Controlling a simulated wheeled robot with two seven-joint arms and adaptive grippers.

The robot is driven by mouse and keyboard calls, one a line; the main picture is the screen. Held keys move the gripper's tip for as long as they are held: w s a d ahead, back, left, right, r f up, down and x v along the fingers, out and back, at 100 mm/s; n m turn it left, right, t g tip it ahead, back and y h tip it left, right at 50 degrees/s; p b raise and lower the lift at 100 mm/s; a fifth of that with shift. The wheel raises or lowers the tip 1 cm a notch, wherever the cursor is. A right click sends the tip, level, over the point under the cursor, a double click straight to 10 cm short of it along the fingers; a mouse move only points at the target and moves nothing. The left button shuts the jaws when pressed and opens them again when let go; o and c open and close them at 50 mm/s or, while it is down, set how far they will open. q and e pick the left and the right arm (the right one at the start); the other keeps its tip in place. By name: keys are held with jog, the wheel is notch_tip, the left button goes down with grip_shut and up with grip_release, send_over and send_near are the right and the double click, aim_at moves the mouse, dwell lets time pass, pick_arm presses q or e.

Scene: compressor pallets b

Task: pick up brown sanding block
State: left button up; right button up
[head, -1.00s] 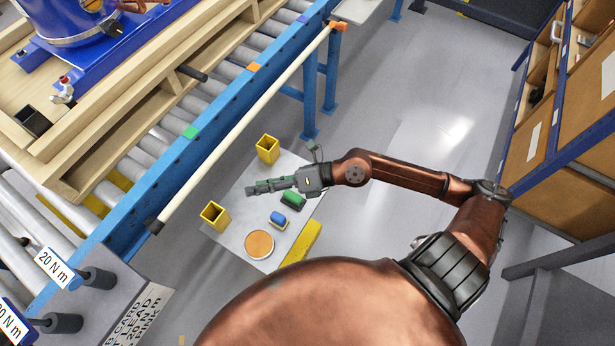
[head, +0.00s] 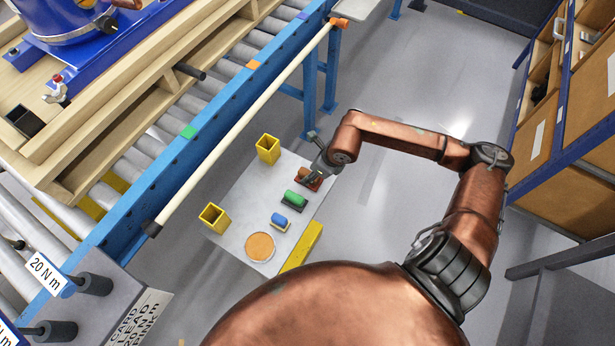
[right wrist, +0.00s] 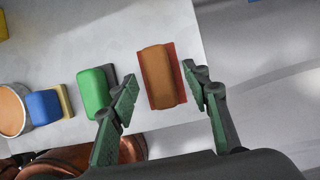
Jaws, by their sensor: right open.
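The brown sanding block (right wrist: 157,76) lies on the grey panel, with a reddish-brown edge showing along its right side in the right wrist view. In the head view the brown sanding block (head: 313,183) is partly hidden by my right gripper (head: 311,177). In the right wrist view my right gripper (right wrist: 164,86) is open, its green-padded fingers on either side of the block with gaps between. The block's height relative to the fingertips is hard to tell. My left gripper is not in view.
Beside the brown block are a green block (head: 293,199) and a blue block (head: 280,221). A round orange disc (head: 259,247) and two yellow square holders (head: 268,149) (head: 213,217) stand on the grey panel (head: 240,195). A blue-railed roller conveyor (head: 215,110) runs along the left.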

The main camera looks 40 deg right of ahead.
jog(key=shift+x, duration=0.8)
jog(key=shift+w+a+f, duration=0.1)
jog(key=shift+w+f, duration=0.05)
jog(key=shift+f, duration=0.1)
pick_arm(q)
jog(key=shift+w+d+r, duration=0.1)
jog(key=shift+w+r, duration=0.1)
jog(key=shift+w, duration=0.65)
pick_arm(e)
jog(key=shift+c, duration=0.4)
grip_shut()
